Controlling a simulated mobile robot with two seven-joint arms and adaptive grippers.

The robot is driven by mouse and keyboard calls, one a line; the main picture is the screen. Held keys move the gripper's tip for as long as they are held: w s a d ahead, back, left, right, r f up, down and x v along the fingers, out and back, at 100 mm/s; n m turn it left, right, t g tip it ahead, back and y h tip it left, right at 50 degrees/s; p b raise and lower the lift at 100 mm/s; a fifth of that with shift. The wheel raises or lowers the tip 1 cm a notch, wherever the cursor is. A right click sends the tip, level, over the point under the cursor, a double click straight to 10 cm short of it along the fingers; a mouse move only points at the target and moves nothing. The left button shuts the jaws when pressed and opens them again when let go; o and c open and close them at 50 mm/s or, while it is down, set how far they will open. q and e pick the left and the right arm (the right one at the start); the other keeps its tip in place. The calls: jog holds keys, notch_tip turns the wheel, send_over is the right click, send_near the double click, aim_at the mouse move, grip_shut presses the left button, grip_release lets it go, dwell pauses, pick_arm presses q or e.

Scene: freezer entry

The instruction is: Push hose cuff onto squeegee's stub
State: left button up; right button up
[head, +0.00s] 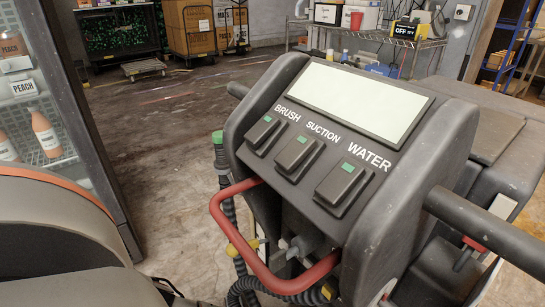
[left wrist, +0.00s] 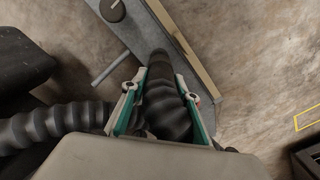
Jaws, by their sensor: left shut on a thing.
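In the left wrist view, my left gripper (left wrist: 160,92) has its two green-lined fingers shut on the black ribbed hose cuff (left wrist: 163,105). The cuff's narrower far end points at the grey squeegee (left wrist: 190,62), a long bar with a tan strip along one edge. That end overlaps the squeegee in the picture. The stub cannot be made out, and I cannot tell whether the cuff touches it. The ribbed hose (left wrist: 50,125) runs off to the left. In the head view I cannot make out either gripper; the machine hides the squeegee.
The scrubber's control panel (head: 320,140) fills the middle of the head view, with a red handle (head: 225,222) and ribbed hose (head: 245,290) below it. A glass-door fridge (head: 75,125) stands at left. Concrete floor (head: 150,120) is open behind. A dark knob (left wrist: 113,10) sits on the squeegee.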

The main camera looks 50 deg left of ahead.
dwell(0.4)
dwell(0.4)
pick_arm(q)
jog(key=shift+p, duration=0.4)
dwell(0.6)
jog(key=shift+f, duration=0.4)
jog(key=shift+f+b, duration=0.6)
jog(key=shift+f, duration=0.05)
